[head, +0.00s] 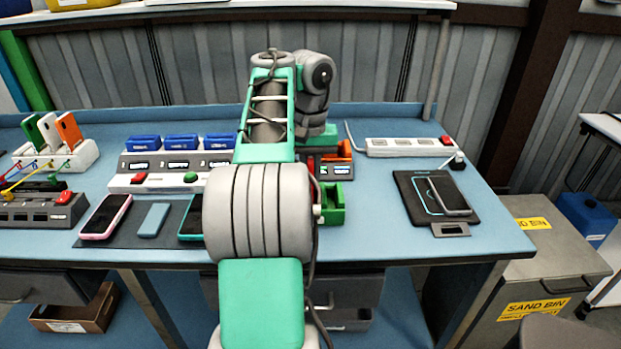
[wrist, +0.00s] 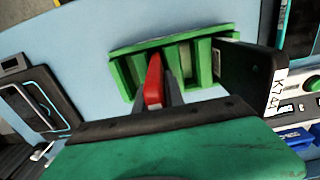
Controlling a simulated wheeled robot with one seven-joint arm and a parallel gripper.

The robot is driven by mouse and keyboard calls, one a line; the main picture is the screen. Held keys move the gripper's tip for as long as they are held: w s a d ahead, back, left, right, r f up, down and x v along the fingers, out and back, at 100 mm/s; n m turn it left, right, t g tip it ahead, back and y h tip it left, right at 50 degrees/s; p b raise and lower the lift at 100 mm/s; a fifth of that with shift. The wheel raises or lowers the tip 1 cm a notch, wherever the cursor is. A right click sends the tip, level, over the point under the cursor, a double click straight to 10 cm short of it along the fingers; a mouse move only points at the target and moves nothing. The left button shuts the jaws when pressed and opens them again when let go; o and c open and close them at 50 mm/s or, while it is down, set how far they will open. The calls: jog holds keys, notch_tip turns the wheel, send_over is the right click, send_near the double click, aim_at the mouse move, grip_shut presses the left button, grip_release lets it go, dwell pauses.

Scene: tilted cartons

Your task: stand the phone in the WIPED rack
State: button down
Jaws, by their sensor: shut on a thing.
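My gripper (wrist: 160,85) is shut on a thin red thing, seen nearly edge-on, which looks like the phone (wrist: 153,80). The phone overlaps a green slotted rack (wrist: 125,50) in the wrist view. I cannot tell whether its lower end is inside a slot or above it. The green rack also shows in the head view (head: 332,203), right of my arm. No WIPED label is readable on it.
A dark block with a white label (wrist: 255,75) stands close beside the green rack. A black pad (head: 408,195) bears another phone (head: 449,195) to the right. A power strip (head: 400,147) lies behind it. A white rack (head: 80,155) holds several upright phones at far left.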

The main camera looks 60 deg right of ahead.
jog(key=shift+f+b, duration=0.35)
jog(key=shift+b, duration=0.05)
dwell(0.4)
dwell(0.4)
jog(key=c, duration=1.3)
grip_release()
jog(key=shift+c, duration=0.2)
jog(key=shift+r, duration=0.1)
notch_tip(320, 180, up, 8)
jog(key=p, duration=0.7)
notch_tip(320, 180, up, 7)
jog(key=p, duration=0.7)
